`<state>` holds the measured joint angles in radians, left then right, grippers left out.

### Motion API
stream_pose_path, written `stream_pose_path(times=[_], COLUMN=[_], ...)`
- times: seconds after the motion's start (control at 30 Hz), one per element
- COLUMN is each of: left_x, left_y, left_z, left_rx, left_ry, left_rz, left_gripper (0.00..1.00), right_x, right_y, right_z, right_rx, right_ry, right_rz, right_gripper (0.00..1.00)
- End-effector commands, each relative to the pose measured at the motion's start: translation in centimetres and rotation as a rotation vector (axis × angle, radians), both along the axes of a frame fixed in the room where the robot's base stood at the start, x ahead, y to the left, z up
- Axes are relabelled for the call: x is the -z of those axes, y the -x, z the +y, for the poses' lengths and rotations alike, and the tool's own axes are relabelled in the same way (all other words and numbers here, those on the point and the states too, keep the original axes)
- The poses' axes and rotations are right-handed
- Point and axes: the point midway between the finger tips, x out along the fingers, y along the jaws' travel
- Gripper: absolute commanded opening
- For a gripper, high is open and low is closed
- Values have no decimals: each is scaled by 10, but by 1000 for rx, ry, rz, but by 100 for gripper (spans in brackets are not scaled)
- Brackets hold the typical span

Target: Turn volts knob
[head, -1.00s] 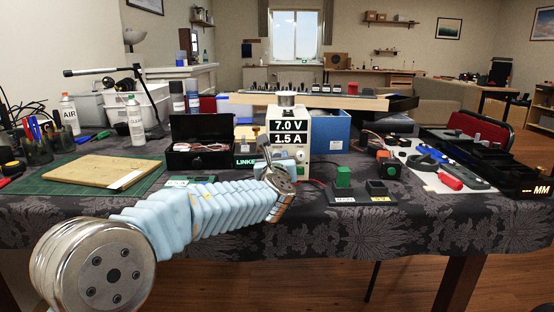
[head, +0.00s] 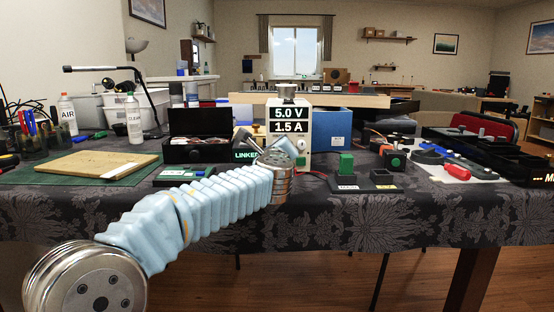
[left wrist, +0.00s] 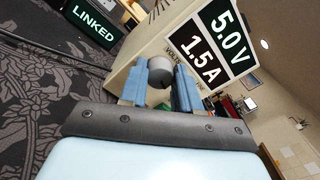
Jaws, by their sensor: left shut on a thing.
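The power supply (head: 304,147) is a cream box on the table, with a display (head: 290,119) reading 5.0 V and 1.5 A. The display also shows in the left wrist view (left wrist: 212,50). The grey round volts knob (left wrist: 161,71) sits on its front face, beside a label partly reading VOLTS. My left gripper (left wrist: 160,88) has its two blue fingers on either side of the knob and is shut on it. In the head view my left gripper (head: 286,150) covers the lower front of the supply and hides the knob. My right gripper is not in view.
A green block (head: 346,163) on a black base and a green-buttoned box (head: 394,160) stand to the right. A cutting board (head: 95,163) lies at left.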

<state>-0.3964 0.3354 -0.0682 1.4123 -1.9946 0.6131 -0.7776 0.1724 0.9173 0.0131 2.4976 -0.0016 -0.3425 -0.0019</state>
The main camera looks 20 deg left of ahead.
Motion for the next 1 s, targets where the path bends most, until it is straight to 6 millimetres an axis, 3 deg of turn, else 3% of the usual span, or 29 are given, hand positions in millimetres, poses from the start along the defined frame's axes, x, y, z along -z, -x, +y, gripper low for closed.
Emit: stream_pose_path(times=[0.2,0.8,0.83,1.0], left_x=[3,1,1,1], left_y=[0,0,0,0], left_z=[0,0,0,0], left_rx=[0,0,0,-1], left_ry=[93,136,136,135], left_rz=[-25,-36,-36,-37], left_gripper=[1,1,33,57], right_x=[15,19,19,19], right_y=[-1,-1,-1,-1], right_z=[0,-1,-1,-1], right_rx=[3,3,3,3], right_ry=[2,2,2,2], right_rz=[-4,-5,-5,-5], right_gripper=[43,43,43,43])
